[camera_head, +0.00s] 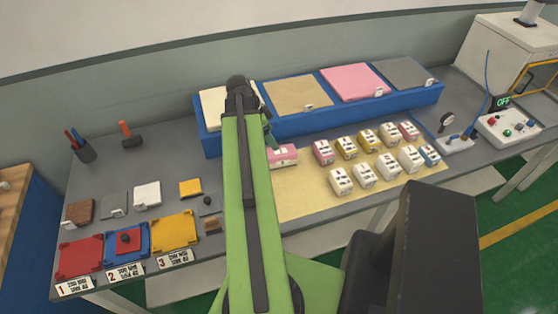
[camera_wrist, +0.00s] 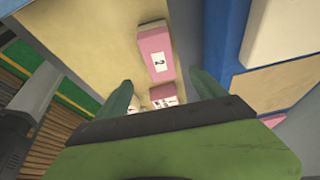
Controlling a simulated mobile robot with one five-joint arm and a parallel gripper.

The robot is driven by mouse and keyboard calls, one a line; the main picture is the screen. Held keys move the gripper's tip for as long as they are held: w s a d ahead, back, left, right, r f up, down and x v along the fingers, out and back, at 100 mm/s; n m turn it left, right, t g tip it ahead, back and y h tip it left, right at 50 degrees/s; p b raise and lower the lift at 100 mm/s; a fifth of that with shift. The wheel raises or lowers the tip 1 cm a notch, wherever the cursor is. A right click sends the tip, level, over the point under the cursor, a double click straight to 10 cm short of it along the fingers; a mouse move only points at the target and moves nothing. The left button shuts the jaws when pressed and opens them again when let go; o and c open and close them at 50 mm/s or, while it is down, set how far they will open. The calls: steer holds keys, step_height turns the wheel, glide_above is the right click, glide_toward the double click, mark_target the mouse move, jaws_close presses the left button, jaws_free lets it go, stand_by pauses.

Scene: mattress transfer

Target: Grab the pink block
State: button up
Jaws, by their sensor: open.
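A pink block (camera_head: 283,156) with a white label lies at the left edge of the beige mat, just right of my arm in the head view. In the wrist view the pink block (camera_wrist: 153,48), marked 2, lies beyond my fingertips, above the gap between them. My gripper (camera_wrist: 163,90) is open and nothing is gripped. In the head view my gripper (camera_head: 270,136) is close to the block's upper left, partly hidden by my arm. A second pink block (camera_head: 323,152) stands to the right; a pink labelled block (camera_wrist: 163,95) also shows between the fingers.
Several yellow, white and blue-marked blocks (camera_head: 363,175) stand on the beige mat (camera_head: 300,200). The blue tray (camera_head: 300,125) with coloured pads runs along the back. Red, blue and yellow trays (camera_head: 175,231) lie at left. A control box (camera_head: 508,130) is at right.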

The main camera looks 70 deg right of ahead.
mark_target(280, 151)
steer(key=b+x, duration=0.2)
steer(key=x, duration=0.1)
steer(key=b+x, duration=0.5)
steer(key=x, duration=0.1)
steer(key=shift+w+a+f, duration=0.1)
steer(key=shift+w+f, duration=0.1)
steer(key=shift+f, duration=0.15)
steer(key=shift+r, duration=0.1)
steer(key=b+x, duration=0.5)
steer(key=shift+f, duration=0.3)
steer(key=shift+r, duration=0.2)
steer(key=shift+f, duration=0.15)
steer(key=c, duration=1.4)
